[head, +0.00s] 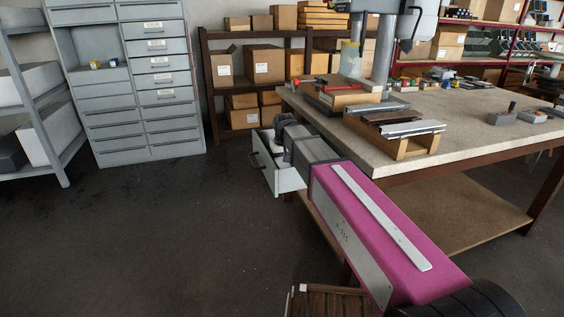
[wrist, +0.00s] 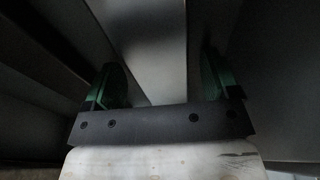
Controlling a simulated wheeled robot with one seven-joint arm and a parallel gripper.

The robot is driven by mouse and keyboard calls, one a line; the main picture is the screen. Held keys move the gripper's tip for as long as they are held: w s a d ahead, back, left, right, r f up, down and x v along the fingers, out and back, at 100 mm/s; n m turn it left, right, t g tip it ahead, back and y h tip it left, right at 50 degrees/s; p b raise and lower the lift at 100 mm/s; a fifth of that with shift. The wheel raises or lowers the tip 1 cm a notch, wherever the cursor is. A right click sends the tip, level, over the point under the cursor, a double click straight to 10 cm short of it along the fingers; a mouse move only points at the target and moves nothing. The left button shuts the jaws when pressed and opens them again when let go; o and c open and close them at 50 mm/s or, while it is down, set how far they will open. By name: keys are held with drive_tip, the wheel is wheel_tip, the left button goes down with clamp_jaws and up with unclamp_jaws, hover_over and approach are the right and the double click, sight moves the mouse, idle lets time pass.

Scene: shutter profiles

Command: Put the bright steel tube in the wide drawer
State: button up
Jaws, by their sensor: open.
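The open drawer (head: 289,180), light grey with a dark handle, is pulled out beside the bench. In the head view, my arm reaches over it and hides much of its inside; my fingertips cannot be made out there. In the wrist view, my gripper (wrist: 160,78) is open, with a green-padded finger on each side. A bright grey bar (wrist: 150,50), which looks like the steel tube, runs between the fingers with gaps on both sides. Its ends are hidden. Dark grey walls close in around the fingers.
The workbench (head: 465,125) stands right of the drawer. A wooden rack (head: 405,148) on it carries a dark and a bright profile. A grey drawer cabinet (head: 150,150) stands at the back left. The floor (head: 150,230) left of the drawer is clear.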

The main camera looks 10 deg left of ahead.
sight(283, 164)
wheel_tip(283, 164, up, 12)
drive_tip(key=s, duration=0.1)
drive_tip(key=shift+s+d, duration=0.3)
drive_tip(key=shift+d, duration=0.1)
idle(1.1)
